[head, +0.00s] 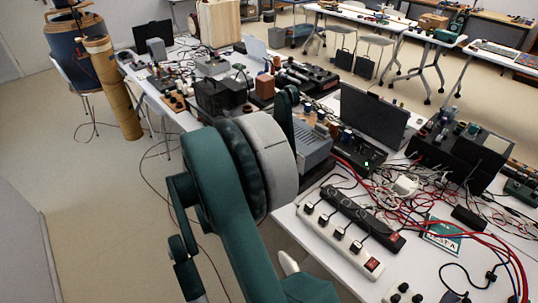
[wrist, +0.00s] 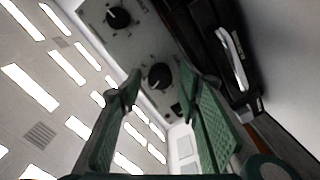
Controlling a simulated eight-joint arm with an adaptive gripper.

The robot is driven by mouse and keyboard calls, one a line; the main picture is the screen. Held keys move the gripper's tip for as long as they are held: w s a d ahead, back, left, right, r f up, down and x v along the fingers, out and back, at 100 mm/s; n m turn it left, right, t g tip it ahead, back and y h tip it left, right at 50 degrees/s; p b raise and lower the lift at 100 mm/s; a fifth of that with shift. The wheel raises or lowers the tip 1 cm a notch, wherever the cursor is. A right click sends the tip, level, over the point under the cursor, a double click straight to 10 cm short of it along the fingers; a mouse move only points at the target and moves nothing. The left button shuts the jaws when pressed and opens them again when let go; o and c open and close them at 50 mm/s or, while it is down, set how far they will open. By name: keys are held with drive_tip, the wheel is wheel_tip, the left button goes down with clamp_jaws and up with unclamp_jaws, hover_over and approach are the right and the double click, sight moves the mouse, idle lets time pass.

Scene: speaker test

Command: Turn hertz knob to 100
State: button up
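In the wrist view, a light grey panel (wrist: 133,45) carries two black round knobs with printed scale marks, too small to read. The lower knob (wrist: 159,76) appears between the fingertips of my gripper (wrist: 160,73). The upper knob (wrist: 118,18) is beyond the left fingertip. My green fingers are spread apart, with a gap showing beside the lower knob, and hold nothing. I cannot tell which knob is the hertz knob. In the head view, a grey-blue device (head: 313,150) stands on the table behind my arm, which hides its left part and most of my gripper.
A laptop (head: 372,115) stands right of the grey-blue device. Power strips (head: 340,243) and tangled red and black cables (head: 410,190) cover the near table. A black box (head: 460,152) is at right. In the wrist view, a dark case with a handle (wrist: 232,57) is right of the panel.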

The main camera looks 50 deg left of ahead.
drive_tip(key=c, duration=0.7)
drive_tip(key=shift+n, duration=0.4)
drive_tip(key=n, duration=0.3)
drive_tip(key=shift+b, duration=0.3)
drive_tip(key=shift+n, duration=2)
drive_tip(key=o, duration=0.9)
drive_tip(key=shift+c, duration=0.2)
